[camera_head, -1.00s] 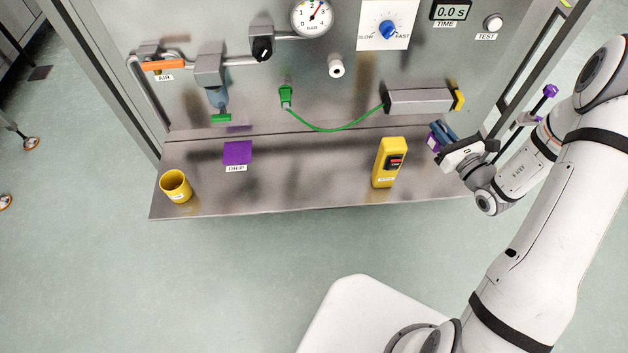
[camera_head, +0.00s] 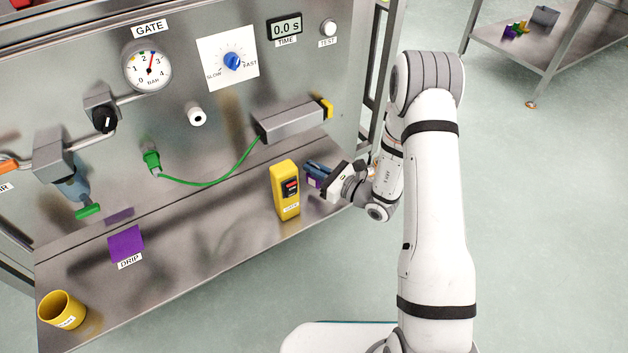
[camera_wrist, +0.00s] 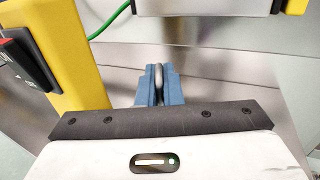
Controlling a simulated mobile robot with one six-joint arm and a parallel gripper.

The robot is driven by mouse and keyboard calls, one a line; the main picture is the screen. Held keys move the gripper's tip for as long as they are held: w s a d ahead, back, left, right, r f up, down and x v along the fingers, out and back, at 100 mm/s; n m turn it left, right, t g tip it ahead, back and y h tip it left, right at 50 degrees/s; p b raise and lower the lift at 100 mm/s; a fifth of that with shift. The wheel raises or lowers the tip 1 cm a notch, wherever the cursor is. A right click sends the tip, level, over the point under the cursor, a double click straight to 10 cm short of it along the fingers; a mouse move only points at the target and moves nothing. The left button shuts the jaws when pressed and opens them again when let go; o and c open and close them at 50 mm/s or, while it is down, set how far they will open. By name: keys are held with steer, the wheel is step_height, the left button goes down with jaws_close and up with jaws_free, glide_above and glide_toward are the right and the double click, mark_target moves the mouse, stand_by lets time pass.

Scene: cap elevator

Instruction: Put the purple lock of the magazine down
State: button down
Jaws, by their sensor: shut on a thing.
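My gripper (camera_head: 317,169) has blue fingers and is just right of the yellow switch box, over the right end of the steel shelf. A small purple lock (camera_head: 313,183) shows just below the fingers, mostly hidden by them. In the wrist view the gripper (camera_wrist: 160,85) is shut on a grey rounded loop, which appears to belong to the lock. The purple body is not visible there. I cannot tell whether the lock touches the shelf. A flat purple patch (camera_head: 126,243) marked DRIP lies on the shelf farther left.
The yellow box (camera_head: 286,190) with a red and black switch stands close left of my gripper. A grey cylinder (camera_head: 292,122) with a green hose is on the panel above. A yellow cup (camera_head: 62,310) stands at the shelf's left end. The shelf's middle is clear.

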steer(key=shift+f+b, duration=0.6)
steer(key=shift+f, duration=1.1)
steer(key=shift+f, duration=0.15)
steer(key=c, duration=1.6)
jaws_free()
